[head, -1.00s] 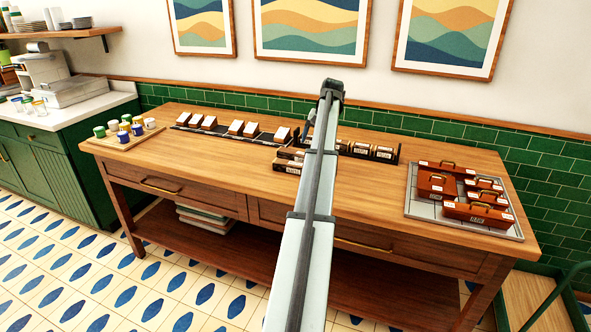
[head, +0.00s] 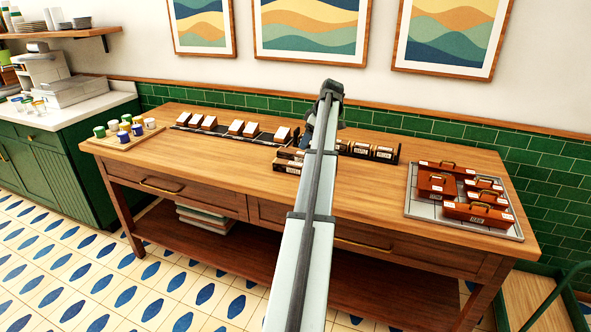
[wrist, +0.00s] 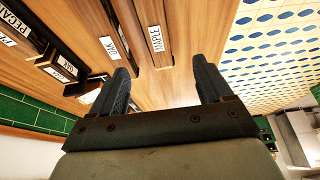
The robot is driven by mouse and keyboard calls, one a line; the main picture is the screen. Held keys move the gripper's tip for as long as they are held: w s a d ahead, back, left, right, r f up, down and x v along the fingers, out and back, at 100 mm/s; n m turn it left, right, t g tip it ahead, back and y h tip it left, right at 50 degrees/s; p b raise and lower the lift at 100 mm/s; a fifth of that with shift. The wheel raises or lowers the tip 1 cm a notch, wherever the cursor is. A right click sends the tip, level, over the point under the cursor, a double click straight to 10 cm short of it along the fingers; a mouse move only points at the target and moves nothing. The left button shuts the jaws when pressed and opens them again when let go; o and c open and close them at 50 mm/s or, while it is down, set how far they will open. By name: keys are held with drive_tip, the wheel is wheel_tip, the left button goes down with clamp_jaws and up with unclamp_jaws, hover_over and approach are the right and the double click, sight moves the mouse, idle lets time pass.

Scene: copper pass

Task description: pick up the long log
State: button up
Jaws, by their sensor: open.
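Several brown, labelled wooden logs lie near the middle of the table. In the head view two loose logs (head: 287,166) show left of my arm. My gripper (wrist: 160,82) is open and empty, above the table and apart from the logs. In the head view it is mostly hidden behind my arm.
A dark rack holds more labelled logs (head: 384,153) right of my arm. A dark strip (head: 222,130) with pale-topped blocks stands at the back left. A board with cups (head: 125,138) is far left. A tray of handled boxes (head: 418,208) is right. The table's front middle is clear.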

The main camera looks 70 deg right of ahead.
approach(295, 164)
drive_tip(key=x, duration=0.4)
drive_tip(key=shift+a+f, duration=0.15)
drive_tip(key=shift+f, duration=0.25)
drive_tip(key=shift+d+x, duration=0.15)
drive_tip(key=shift+x, duration=1.2)
drive_tip(key=shift+d+x, duration=0.1)
drive_tip(key=shift+x, duration=1.2)
drive_tip(key=shift+w, duration=0.1)
drive_tip(key=shift+c, duration=0.4)
drive_tip(key=c, duration=1.1)
drive_tip(key=shift+r, duration=0.2)
drive_tip(key=shift+c, duration=0.2)
